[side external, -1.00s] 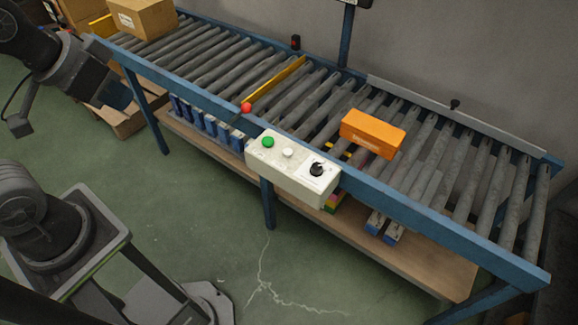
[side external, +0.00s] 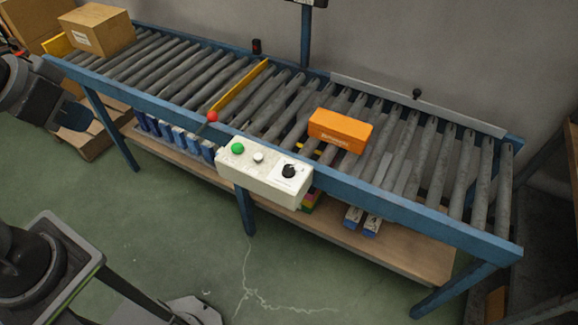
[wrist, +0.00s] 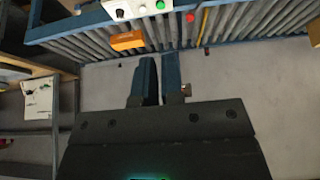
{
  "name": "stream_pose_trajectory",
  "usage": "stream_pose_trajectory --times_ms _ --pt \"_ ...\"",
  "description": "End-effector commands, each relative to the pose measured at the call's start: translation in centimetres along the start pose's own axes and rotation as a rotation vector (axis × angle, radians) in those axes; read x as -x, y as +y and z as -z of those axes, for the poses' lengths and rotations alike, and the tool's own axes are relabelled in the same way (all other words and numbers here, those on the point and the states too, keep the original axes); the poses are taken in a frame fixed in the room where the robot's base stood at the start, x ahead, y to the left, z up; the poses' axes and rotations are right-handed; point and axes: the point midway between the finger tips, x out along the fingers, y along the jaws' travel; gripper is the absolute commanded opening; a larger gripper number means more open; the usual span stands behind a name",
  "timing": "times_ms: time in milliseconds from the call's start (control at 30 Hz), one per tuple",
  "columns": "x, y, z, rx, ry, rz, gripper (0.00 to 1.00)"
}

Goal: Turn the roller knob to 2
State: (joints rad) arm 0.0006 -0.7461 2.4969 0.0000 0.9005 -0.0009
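The black roller knob (side external: 289,171) sits on a white dial plate at the right end of the cream control box (side external: 245,178). Its pointer and numbers are too small to read. A green button (side external: 238,148) and a white button (side external: 258,157) are to its left. In the wrist view the knob (wrist: 119,13) shows near the top edge on the box. My gripper (side external: 75,115) is at the far left of the side view, well away from the box. In the wrist view my gripper (wrist: 160,62) has two blue fingers with a thin gap and nothing seen between them.
The roller conveyor (side external: 330,190) carries an orange box (side external: 340,130) behind the control box and a cardboard box (side external: 95,30) at the far left. A red ball-topped lever (side external: 213,116) stands left of the control box. The green floor in front (side external: 170,230) is mostly clear.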

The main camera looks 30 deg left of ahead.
Motion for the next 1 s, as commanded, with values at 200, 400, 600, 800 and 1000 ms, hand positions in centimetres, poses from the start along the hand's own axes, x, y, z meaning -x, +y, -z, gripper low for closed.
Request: stream_pose_trajectory --times_ms 200,400,600,800,1000 --pt "-0.5 0.9 3.8 0.0 -0.054 -0.015 0.29" --pt "-3.3 3.0 10.1 0.003 -0.146 -0.033 0.48" --pt "-8.4 6.2 15.4 0.005 -0.237 -0.04 0.62" --pt "-15.7 10.1 18.6 0.004 -0.328 -0.036 0.62" --pt "-24.1 14.3 19.3 0.001 -0.415 -0.022 0.62"
